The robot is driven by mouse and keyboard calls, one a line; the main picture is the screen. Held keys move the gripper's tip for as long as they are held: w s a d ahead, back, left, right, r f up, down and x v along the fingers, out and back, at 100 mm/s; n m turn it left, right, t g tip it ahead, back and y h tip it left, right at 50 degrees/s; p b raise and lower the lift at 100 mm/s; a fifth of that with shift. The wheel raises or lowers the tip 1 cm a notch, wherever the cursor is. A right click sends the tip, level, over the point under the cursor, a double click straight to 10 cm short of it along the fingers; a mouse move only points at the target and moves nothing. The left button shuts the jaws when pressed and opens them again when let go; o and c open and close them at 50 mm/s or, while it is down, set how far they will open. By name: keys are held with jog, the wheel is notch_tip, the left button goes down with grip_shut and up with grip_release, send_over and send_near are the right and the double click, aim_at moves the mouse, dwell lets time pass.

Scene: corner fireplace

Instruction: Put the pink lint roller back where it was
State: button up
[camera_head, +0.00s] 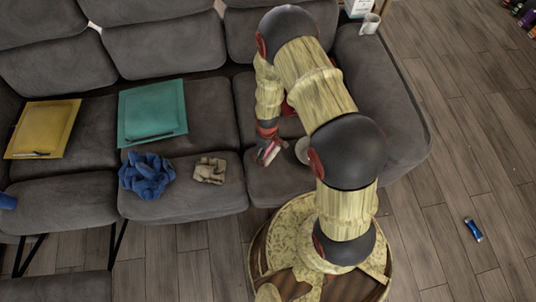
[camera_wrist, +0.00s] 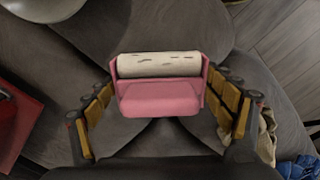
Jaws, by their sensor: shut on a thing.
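The pink lint roller (camera_wrist: 160,98) has a white, dark-specked roll (camera_wrist: 158,65) and sits between the two fingers of my gripper (camera_wrist: 162,112) in the wrist view. My gripper is shut on it. In the head view my gripper (camera_head: 267,143) is low over the front of the right-hand sofa seat, with a small pink and white part of the lint roller (camera_head: 271,152) showing at its tip. Whether the roller touches the seat cannot be told.
On the grey sofa (camera_head: 232,186) lie a beige cloth (camera_head: 209,170), a blue cloth (camera_head: 147,176), a teal tray (camera_head: 152,112) and a yellow tray (camera_head: 45,128). A pale round thing (camera_head: 302,150) and a red thing (camera_wrist: 18,125) are near my gripper. A mug (camera_head: 370,23) stands on the armrest.

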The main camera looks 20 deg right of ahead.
aim_at(268, 153)
jog(key=shift+w+d+f, duration=0.2)
jog(key=shift+w+f, duration=0.1)
jog(key=shift+f, duration=0.1)
jog(key=shift+w+d+f+b, duration=0.1)
jog(key=shift+f+b, duration=0.45)
jog(key=shift+f, duration=0.35)
jog(key=shift+w+d+f+b, duration=0.1)
jog(key=shift+f+b, duration=0.45)
jog(key=shift+f, duration=0.3)
jog(key=shift+f, duration=0.2)
jog(key=o, duration=1.1)
jog(key=shift+r, duration=0.15)
